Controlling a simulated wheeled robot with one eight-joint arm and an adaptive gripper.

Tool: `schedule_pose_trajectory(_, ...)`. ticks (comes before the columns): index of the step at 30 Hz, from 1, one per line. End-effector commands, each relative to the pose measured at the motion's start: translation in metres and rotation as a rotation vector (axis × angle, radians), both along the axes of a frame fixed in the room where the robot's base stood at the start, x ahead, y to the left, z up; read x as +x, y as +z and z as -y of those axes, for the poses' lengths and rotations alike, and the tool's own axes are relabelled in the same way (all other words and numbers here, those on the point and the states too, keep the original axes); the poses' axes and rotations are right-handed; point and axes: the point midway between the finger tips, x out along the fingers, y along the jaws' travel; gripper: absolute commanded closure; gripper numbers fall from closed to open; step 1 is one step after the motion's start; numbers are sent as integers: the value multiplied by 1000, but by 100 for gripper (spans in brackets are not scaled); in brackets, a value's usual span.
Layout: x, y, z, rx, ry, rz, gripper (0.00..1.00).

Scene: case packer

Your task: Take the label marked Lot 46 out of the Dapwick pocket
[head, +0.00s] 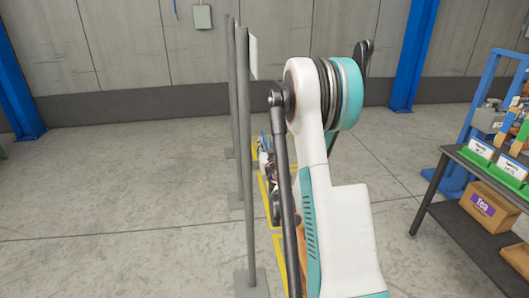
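No label reading Lot 46 and no pocket reading Dapwick can be made out in the head view. Two green holders with white labels, a left one (480,149) and a right one (511,169), stand on the dark table at the right; their print is too small to read. My white and teal arm fills the middle of the view, folded upright. The fingers of my gripper do not show, and the arm hides part of the floor behind it.
The dark table (473,171) stands at the right, with a cardboard box marked Tea (482,206) on its lower shelf. Grey posts (243,150) rise close to the left of my arm. Open concrete floor lies at the left and between arm and table.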

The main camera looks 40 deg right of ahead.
Motion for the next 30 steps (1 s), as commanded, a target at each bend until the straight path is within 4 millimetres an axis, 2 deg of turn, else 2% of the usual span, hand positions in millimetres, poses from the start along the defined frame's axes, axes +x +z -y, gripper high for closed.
schedule_pose_trajectory(5,8,-1,5,0,0,0,72)
schedule_pose_trajectory(15,44,-6,29,0,1,-1,72)
schedule_pose_trajectory(24,48,-5,32,1,0,-1,72)
schedule_pose_trajectory(26,48,-5,32,1,0,-1,83)
schedule_pose_trajectory(28,48,-5,32,1,0,-1,99)
schedule_pose_trajectory(30,48,-5,32,1,0,-1,100)
